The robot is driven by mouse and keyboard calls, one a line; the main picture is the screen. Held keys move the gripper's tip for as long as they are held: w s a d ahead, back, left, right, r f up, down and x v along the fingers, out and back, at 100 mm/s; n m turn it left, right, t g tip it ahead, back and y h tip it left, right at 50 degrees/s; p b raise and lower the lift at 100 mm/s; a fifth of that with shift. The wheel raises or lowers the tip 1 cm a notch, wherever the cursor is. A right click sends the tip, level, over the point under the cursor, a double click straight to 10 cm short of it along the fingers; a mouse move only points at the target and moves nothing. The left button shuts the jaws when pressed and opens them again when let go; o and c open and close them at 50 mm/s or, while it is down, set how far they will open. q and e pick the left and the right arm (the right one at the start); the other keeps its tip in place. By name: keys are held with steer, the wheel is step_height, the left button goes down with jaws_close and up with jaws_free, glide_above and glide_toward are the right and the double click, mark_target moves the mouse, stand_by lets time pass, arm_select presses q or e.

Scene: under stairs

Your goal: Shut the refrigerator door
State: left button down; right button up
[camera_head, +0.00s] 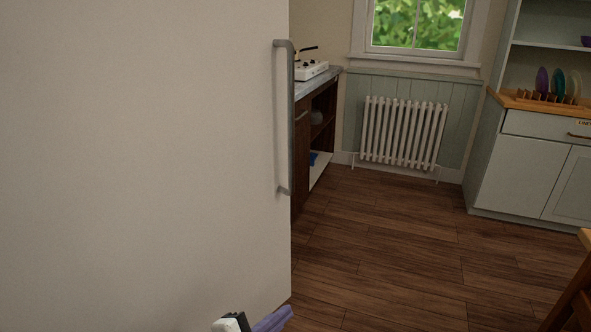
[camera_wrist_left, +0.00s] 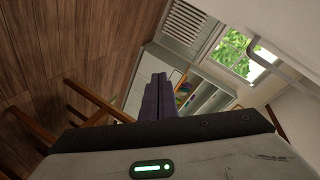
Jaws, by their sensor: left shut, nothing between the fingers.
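The refrigerator door (camera_head: 140,150) is a large off-white panel filling the left half of the head view. Its grey vertical handle (camera_head: 291,120) runs near its right edge. The frames do not show clearly how far the door stands open; the fridge's inside is not visible. My left gripper (camera_head: 272,320) shows at the bottom edge, low by the door's lower right corner, with purple fingers. In the left wrist view its fingers (camera_wrist_left: 155,98) are together and empty. That view also shows the door's pale surface and handle at upper right. My right gripper is not in view.
Wooden floor (camera_head: 400,250) lies clear right of the door. A dark counter (camera_head: 320,110) with a white stove stands behind it. A white radiator (camera_head: 403,132) is under the window. A pale cabinet (camera_head: 515,180) and part of wooden furniture (camera_head: 575,295) are on the right.

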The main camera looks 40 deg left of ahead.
arm_select(q)
steer(key=w+a+r+m+t+y+p, duration=0.1)
steer(key=w+a+r+m+t+p, duration=0.2)
steer(key=r, duration=0.5)
steer(key=w+a+r+m+p, duration=0.2)
steer(key=a+r+m, duration=0.15)
steer(key=r, duration=0.45)
steer(key=w+a, duration=0.2)
steer(key=w, duration=0.4)
steer(key=w+a, duration=0.2)
steer(key=w, duration=0.4)
steer(key=shift+w+a+f, duration=0.2)
steer(key=shift+w+a, duration=0.05)
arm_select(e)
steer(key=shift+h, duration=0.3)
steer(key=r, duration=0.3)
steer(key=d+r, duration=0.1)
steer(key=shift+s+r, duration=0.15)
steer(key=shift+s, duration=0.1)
